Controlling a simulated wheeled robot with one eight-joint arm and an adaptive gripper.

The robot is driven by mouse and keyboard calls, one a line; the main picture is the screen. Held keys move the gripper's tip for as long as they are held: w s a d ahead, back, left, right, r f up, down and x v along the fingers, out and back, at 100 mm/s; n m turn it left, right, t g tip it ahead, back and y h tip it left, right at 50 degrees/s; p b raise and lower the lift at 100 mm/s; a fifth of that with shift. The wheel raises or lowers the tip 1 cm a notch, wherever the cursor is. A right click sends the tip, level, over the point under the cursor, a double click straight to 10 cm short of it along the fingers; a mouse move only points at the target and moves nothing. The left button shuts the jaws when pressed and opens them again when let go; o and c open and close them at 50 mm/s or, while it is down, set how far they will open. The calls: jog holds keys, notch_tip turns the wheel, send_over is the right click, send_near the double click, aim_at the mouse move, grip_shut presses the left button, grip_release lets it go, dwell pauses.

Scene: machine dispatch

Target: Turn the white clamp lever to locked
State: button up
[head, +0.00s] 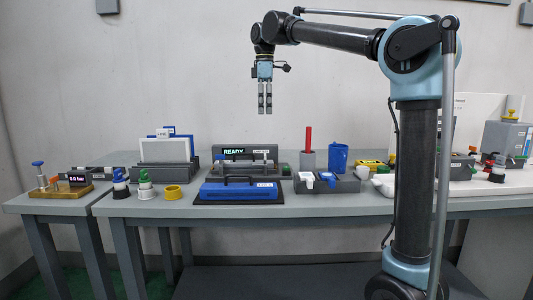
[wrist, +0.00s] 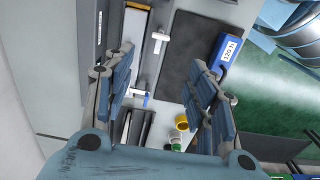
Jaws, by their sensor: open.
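A white T-shaped lever (wrist: 160,40) shows in the wrist view, near the top between my fingers, beside a dark flat mat. A second lever with a blue handle (wrist: 141,95) is below it in that view. I cannot tell from the picture whether the white lever is locked. In the head view, the machine with a READY display (head: 234,153) stands behind a blue block; its levers are too small there to make out. My gripper (head: 265,108) hangs open and empty, pointing down, well above the table. Its two fingers (wrist: 160,95) are spread in the wrist view.
The blue block (head: 240,191) lies on the dark mat (wrist: 190,75) in front of the machine. To its right, a dark block (head: 345,184) carries white and blue pieces. A red upright rod (head: 308,140) and blue cup (head: 338,157) stand behind. A yellow ring (head: 173,192) is left.

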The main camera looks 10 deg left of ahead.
aim_at(265, 154)
notch_tip(265, 154, down, 17)
dwell(0.6)
jog(key=c, duration=1.1)
